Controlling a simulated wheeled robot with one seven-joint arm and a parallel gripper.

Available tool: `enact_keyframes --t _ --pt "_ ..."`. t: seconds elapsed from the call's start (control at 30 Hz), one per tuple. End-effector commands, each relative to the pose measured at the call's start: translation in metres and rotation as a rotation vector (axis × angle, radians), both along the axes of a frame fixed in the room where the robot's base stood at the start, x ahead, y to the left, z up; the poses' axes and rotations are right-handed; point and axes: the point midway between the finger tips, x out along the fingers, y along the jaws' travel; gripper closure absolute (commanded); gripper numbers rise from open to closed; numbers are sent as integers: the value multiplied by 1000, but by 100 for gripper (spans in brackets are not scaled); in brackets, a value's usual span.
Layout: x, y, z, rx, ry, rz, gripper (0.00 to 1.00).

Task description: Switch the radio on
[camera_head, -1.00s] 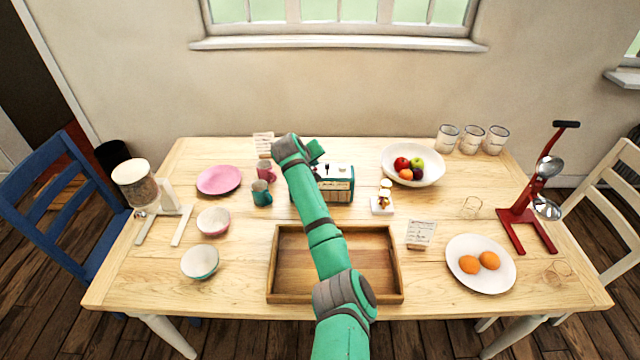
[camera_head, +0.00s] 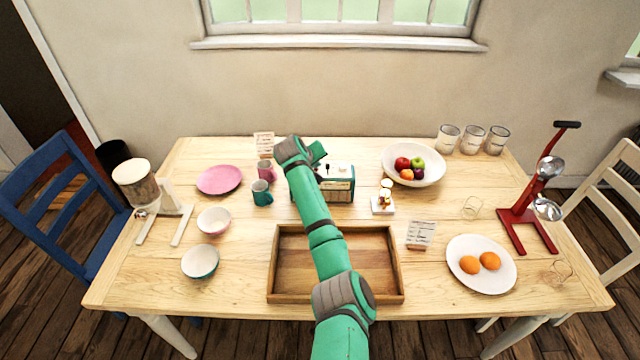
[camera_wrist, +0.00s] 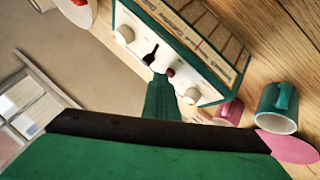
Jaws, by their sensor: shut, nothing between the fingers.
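The radio (camera_head: 338,190) stands on the table behind the wooden tray, teal with a wood-slatted front and a white top panel. In the wrist view, the radio's top panel (camera_wrist: 135,50) carries two cream knobs (camera_wrist: 124,35), a black lever-like mark (camera_wrist: 151,54) and a small dark red round part (camera_wrist: 170,72). My gripper (camera_wrist: 162,82) is shut and empty, its green fingertips over the panel close beside the red part and the black mark. I cannot tell whether they touch. In the head view my gripper (camera_head: 318,152) is at the radio's back left, its fingertips hard to make out.
A pink mug (camera_head: 265,171) and a teal mug (camera_head: 261,193) stand just left of the radio. A small white stand with little items (camera_head: 382,206) is at its right, and a fruit bowl (camera_head: 436,178) behind that. The empty wooden tray (camera_head: 272,275) lies in front, under my arm.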

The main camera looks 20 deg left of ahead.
Motion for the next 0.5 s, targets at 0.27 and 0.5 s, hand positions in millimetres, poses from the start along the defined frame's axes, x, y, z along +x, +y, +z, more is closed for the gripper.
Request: enact_keyframes --t 0.27,0.5 --pt "-3 7 9 0 1 13 100" --pt "-3 7 10 0 0 13 100"
